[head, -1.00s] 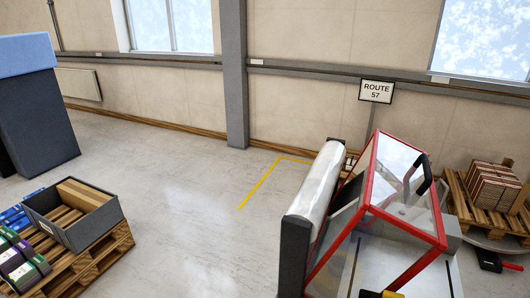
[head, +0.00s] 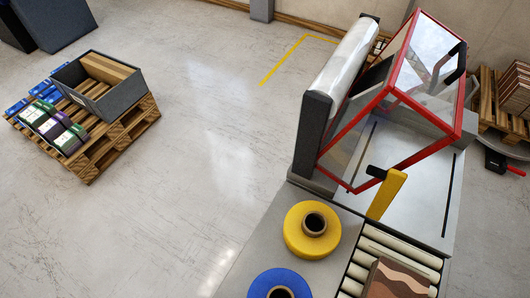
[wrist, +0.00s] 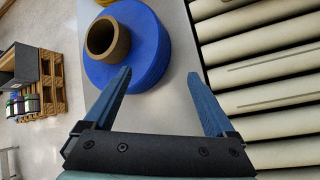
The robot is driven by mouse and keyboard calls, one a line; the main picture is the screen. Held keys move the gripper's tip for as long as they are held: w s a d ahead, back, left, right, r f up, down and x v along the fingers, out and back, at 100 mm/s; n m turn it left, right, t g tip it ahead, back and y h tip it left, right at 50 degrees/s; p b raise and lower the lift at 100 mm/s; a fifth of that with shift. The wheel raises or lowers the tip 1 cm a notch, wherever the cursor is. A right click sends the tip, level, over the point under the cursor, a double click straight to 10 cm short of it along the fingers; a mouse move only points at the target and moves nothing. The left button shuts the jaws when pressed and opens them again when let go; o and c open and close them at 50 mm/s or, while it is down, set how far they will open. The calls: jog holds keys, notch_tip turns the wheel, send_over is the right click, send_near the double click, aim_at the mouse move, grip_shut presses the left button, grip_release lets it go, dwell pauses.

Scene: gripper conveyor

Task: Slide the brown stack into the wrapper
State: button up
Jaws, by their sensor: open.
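The brown stack (head: 397,281) lies on the rollers at the bottom right of the head view, cut off by the frame edge, with a wavy pattern of brown and cream on top. The wrapper (head: 393,95) stands beyond it, with a red-framed clear hood tilted up, a flat plate below and a roll of clear film at its left. My gripper (wrist: 159,92) shows in the wrist view, its two blue fingers apart and empty. It is above the grey surface between the blue roll and the rollers. The stack is out of the wrist view.
A yellow roll (head: 297,244) and a blue roll (head: 262,283) lie on the grey bench left of the rollers (head: 402,244). A yellow handle (head: 388,194) stands at the wrapper's near edge. A pallet (head: 105,148) with a grey crate is at the left. Open floor lies between.

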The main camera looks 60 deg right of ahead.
jog(key=s+r+n+g+h, duration=0.2)
jog(key=s+n, duration=0.3)
jog(key=s, duration=1.4)
jog(key=b+x, duration=0.2)
jog(key=x, duration=0.2)
jog(key=b+x, duration=0.3)
jog(key=x, duration=0.2)
jog(key=shift+w+d, duration=0.15)
jog(key=shift+w, duration=0.1)
jog(key=shift+w+d+f+p, duration=0.15)
jog(key=shift+d+p, duration=0.35)
jog(key=shift+d, duration=1.25)
